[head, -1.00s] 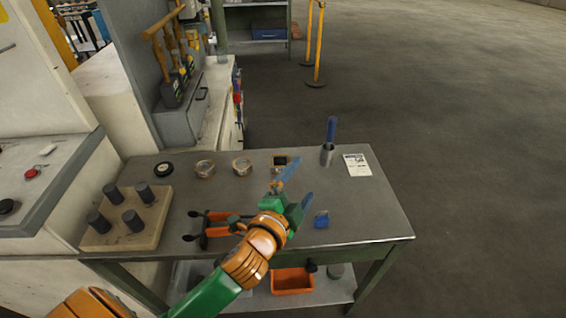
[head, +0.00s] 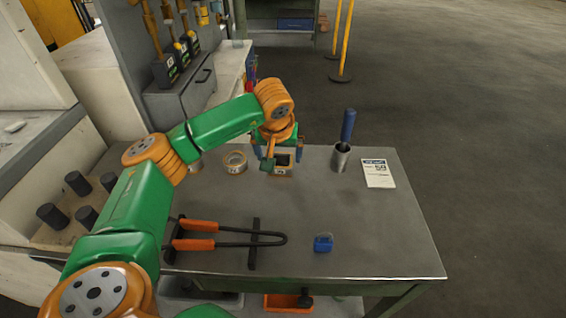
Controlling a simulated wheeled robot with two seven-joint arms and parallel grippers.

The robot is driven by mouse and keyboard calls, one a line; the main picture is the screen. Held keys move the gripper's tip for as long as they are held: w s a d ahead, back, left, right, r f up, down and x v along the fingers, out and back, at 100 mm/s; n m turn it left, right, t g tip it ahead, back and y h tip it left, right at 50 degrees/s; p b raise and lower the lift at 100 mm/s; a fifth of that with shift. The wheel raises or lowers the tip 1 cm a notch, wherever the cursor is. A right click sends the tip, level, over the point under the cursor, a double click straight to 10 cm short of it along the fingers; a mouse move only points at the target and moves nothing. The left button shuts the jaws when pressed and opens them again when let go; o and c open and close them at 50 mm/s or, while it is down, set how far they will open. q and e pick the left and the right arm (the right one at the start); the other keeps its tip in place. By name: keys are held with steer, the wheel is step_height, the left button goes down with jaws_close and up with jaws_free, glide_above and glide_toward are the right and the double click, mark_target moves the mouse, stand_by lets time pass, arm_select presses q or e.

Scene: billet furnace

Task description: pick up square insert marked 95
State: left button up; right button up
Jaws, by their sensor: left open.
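The square insert (head: 283,171) is a small tan block with a dark square opening, standing towards the back of the grey metal table (head: 350,225). A small mark shows on its front, too small to read. The left arm reaches in from the left and arches over the table. My right gripper is not in view.
A round ring insert (head: 235,162) stands just left of the square one. A metal cup (head: 341,157) with a blue-handled tool and a white card (head: 377,173) are to the right. Orange-handled tongs (head: 215,236) and a blue padlock (head: 323,243) lie in front. A pegged wooden block (head: 50,233) is at left.

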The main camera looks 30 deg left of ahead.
mark_target(281, 161)
arm_select(q)
steer(key=x, duration=0.3)
steer(key=shift+w+f, duration=0.3)
steer(key=shift+w, duration=0.05)
steer(key=shift+r, duration=0.1)
jaws_close()
steer(key=shift+r, duration=0.1)
